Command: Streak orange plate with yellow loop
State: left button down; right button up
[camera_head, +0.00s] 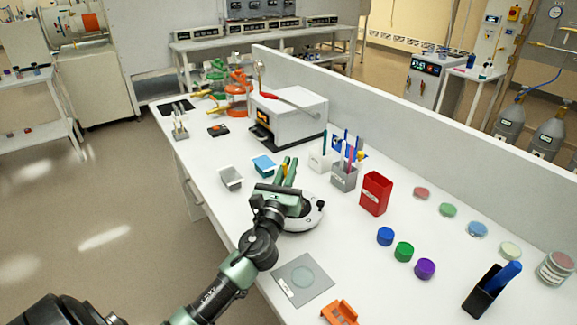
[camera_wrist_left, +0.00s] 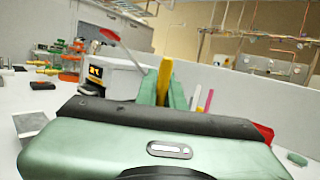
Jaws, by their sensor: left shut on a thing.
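My left gripper (camera_head: 290,174) is above the white round device on the bench, its green fingers pointing up and away. It is shut on a slim yellow tool (camera_head: 284,166), which looks like the yellow loop. In the left wrist view the yellow loop (camera_wrist_left: 165,80) stands upright between the green fingers; its lower part is hidden. A clear, pale dish (camera_head: 303,277) lies on a grey mat (camera_head: 284,290) near the bench's front edge. No plainly orange plate can be made out. My right gripper is not in view.
The white round device (camera_head: 305,218) stands under my left gripper. A grey cup of pens (camera_head: 345,178) and a red box (camera_head: 375,194) stand to its right. Blue, green and purple caps (camera_head: 425,269) lie farther right. An orange holder (camera_head: 340,312) is at the bottom edge. A low wall backs the bench.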

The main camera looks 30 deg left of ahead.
pick_arm(q)
jog(key=shift+s+d+p, duration=0.15)
jog(key=shift+s+d, duration=0.15)
jog(key=shift+d, duration=0.25)
jog(key=shift+s+d+p, duration=0.15)
jog(key=shift+s+d, duration=0.1)
jog(key=shift+d, duration=0.3)
dwell(1.1)
jog(key=shift+w+d, duration=0.2)
jog(key=shift+w, duration=0.2)
dwell(0.3)
jog(key=shift+w+a, duration=0.35)
jog(key=shift+a, duration=0.4)
jog(key=shift+w+a, duration=0.3)
jog(key=shift+a, duration=0.45)
dwell(1.4)
jog(key=shift+w+d, duration=0.15)
jog(key=shift+w, duration=0.25)
dwell(0.4)
jog(key=shift+s+d+p, duration=0.3)
jog(key=shift+d+p, duration=0.05)
jog(key=shift+d, duration=0.45)
dwell(0.6)
